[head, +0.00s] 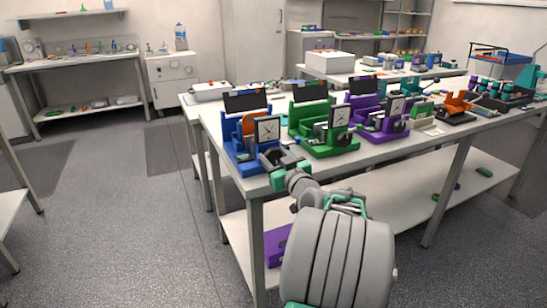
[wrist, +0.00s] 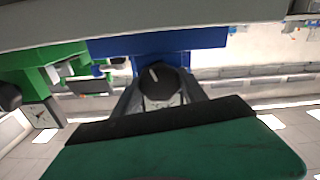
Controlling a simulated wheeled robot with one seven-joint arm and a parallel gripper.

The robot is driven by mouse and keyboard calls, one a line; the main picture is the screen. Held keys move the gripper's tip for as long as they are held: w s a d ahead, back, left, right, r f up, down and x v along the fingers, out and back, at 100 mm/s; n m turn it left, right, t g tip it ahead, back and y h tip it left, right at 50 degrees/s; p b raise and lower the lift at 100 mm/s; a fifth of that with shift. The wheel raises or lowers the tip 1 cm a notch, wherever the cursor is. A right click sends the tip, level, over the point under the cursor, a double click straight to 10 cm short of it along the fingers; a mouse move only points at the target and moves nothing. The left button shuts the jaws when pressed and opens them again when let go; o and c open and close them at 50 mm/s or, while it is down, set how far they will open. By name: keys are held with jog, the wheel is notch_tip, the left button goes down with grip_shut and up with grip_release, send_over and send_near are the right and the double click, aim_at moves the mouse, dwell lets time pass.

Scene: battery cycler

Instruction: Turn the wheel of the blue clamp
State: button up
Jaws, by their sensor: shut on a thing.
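The blue clamp (head: 240,166) stands at the near left corner of the table, with a square dial on its front. In the wrist view its blue body (wrist: 165,42) shows at the top, and its round black wheel (wrist: 158,86) with a pale mark faces the camera. My gripper (head: 272,157) reaches the clamp's right side from the front. In the wrist view the two fingers of my gripper (wrist: 160,92) lie on either side of the wheel and are shut on it. The finger contacts are partly hidden behind the wheel and the dark edge of my gripper.
A green clamp (head: 325,142) stands close to the right of the blue one, and a purple clamp (head: 378,128) stands beyond it. The white tabletop (head: 300,170) has a clear strip along its front edge. A purple part (head: 277,246) lies on the lower shelf.

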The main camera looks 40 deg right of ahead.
jog(key=c, duration=0.7)
jog(key=shift+m, duration=1.7)
jog(key=o, duration=1.4)
jog(key=v, duration=0.7)
jog(key=shift+s+a+b, duration=0.15)
jog(key=shift+s+b, duration=0.25)
